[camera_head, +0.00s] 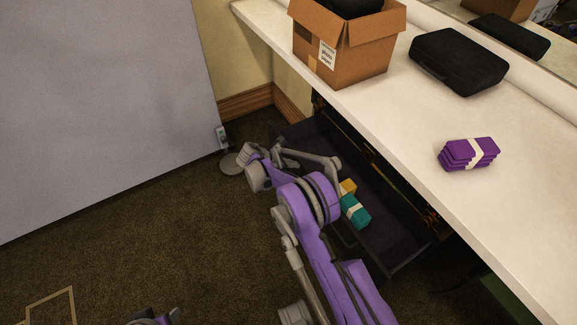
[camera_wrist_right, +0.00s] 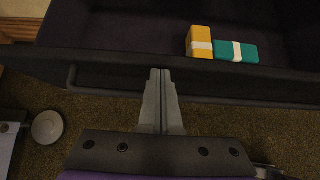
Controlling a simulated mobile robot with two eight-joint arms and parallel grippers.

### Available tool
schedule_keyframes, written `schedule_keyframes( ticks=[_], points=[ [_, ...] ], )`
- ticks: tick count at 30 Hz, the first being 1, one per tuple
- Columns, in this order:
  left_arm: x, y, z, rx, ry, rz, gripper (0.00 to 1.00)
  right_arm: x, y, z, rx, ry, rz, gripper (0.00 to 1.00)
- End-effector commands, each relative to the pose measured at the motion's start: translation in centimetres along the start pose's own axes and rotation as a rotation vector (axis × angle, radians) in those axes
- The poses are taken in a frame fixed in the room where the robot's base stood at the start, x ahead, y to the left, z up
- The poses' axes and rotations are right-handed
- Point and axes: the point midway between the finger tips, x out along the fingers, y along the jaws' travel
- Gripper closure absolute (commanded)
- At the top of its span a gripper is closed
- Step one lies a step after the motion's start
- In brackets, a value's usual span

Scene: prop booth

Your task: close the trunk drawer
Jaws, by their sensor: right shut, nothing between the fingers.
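The dark trunk drawer (camera_head: 398,222) stands pulled out beneath the white counter in the head view. Inside it lie a yellow bundle (camera_head: 348,187) and a teal bundle (camera_head: 355,211), both with white bands. In the wrist view the drawer's front panel (camera_wrist_right: 225,77) runs across the picture, with a bar handle (camera_wrist_right: 72,78) along its outer side. My right gripper (camera_wrist_right: 161,74) is shut and empty, its fingertips at the front panel; whether they touch it I cannot tell. In the head view my right arm hides part of the drawer front.
The white counter (camera_head: 440,200) above the drawer carries a cardboard box (camera_head: 345,60), a black case (camera_head: 458,62) and a stack of purple bundles (camera_head: 468,153). A large grey panel (camera_head: 100,100) stands at left with a round foot (camera_head: 232,163). Brown carpet (camera_head: 150,240) between is largely clear.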

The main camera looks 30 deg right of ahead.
Motion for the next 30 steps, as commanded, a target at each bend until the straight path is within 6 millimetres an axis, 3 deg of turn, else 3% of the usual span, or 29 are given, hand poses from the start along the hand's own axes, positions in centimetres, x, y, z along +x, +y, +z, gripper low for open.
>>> schedule_keyframes(
  ticks=[14, 30],
  points=[
    [0.4, 0.0, 0.1, 0.000, -0.001, 0.000, 0.50, 0.8, 0.0, 0.7, 0.000, 0.000, -0.001, 1.00],
    [3.7, 0.0, 1.1, 0.000, -0.013, 0.000, 0.50, 9.3, -0.1, 8.4, 0.002, -0.002, -0.004, 1.00]
  ],
)
